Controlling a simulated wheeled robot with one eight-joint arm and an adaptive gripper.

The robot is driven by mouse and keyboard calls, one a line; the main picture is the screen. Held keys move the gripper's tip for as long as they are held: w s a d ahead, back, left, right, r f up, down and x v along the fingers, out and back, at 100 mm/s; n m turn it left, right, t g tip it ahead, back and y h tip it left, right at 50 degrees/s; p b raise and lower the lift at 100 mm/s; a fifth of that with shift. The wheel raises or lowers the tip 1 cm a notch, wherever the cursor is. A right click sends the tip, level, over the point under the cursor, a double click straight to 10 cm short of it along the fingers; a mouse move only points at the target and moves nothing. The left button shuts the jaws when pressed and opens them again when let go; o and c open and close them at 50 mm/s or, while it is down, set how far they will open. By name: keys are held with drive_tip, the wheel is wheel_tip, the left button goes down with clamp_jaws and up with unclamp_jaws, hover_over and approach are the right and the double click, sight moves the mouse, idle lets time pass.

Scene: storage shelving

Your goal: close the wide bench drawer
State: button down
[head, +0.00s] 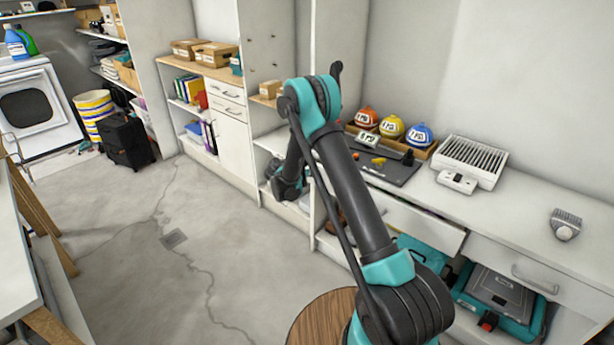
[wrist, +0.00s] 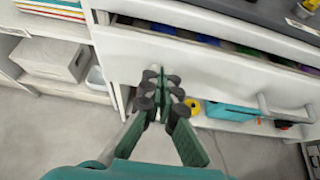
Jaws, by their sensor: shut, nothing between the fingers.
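The wide bench drawer (head: 425,230) is under the white bench in the head view, partly hidden behind my arm. It is pulled out some way. In the wrist view its white front (wrist: 215,75) fills the middle, with a bar handle (wrist: 285,111) at the right, and a dark gap with blue, green and purple contents shows above its top edge. My gripper (wrist: 160,78) is shut and empty, in front of the left part of the drawer front, left of the handle. I cannot tell if the fingertips touch it. In the head view the fingers are hidden.
Another drawer (head: 560,285) with a handle is to the right, above a teal case (head: 500,300). An open shelf with a grey box (wrist: 52,60) is left of the drawer.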

drive_tip(key=shift+w+d, duration=0.9)
drive_tip(key=shift+d, duration=0.1)
drive_tip(key=shift+w+d, duration=1.55)
drive_tip(key=shift+w, duration=0.1)
drive_tip(key=shift+r, duration=0.1)
